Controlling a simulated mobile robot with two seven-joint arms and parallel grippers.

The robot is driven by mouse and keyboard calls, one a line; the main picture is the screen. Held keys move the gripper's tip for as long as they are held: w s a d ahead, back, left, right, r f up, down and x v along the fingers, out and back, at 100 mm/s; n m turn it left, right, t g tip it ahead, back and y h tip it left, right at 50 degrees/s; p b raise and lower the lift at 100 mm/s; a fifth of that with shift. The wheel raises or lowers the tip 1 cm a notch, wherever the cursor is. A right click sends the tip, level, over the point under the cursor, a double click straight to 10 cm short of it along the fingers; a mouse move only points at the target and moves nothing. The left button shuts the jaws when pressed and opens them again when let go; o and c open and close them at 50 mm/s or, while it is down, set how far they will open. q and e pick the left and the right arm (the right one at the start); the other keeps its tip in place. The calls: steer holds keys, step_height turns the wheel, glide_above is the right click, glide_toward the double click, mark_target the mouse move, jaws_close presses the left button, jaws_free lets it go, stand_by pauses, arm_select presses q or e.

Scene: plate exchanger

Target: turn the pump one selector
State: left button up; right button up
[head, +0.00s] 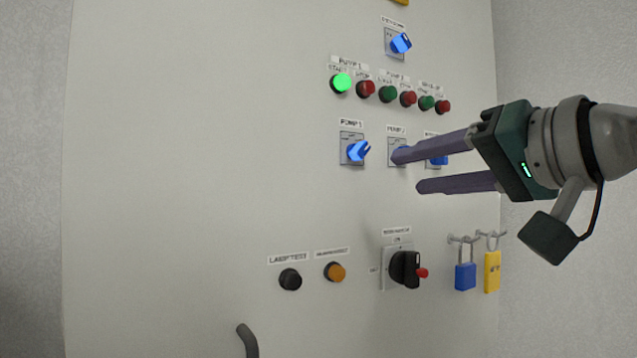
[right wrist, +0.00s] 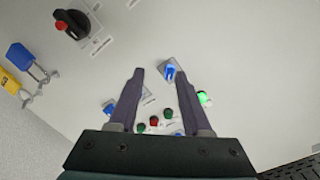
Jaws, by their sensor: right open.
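The pump one selector (head: 357,151) is a blue knob on a grey square plate, under its label on the panel. Its handle points up and to the right in the head view. In the right wrist view the selector (right wrist: 169,73) shows near the tip of the right-hand finger. My right gripper (head: 408,172) is open and empty, with two long purple fingers reaching in from the right. In the head view its fingertips are to the right of the pump one selector, over the pump two selector, which they partly hide. I cannot tell how far they are from the panel. My left gripper is not in view.
A lit green button (head: 341,83) and several red and green buttons sit above. Another blue selector (head: 400,42) is at the top. Below are a black rotary switch (head: 404,268), a blue padlock (head: 465,276) and a yellow padlock (head: 492,271). The panel's left part is bare.

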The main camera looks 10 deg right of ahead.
mark_target(365, 150)
steer(key=shift+m+t+y, duration=0.3)
steer(key=shift+t, duration=0.2)
steer(key=w+a+r, duration=0.1)
steer(key=w, duration=0.2)
steer(key=w+r, duration=0.1)
steer(key=w, duration=0.2)
steer(key=w+a+r, duration=0.1)
steer(key=w, duration=0.2)
steer(key=shift+w+a+r, duration=0.2)
steer(key=shift+w+a, duration=0.15)
steer(key=shift+c, duration=0.3)
jaws_close()
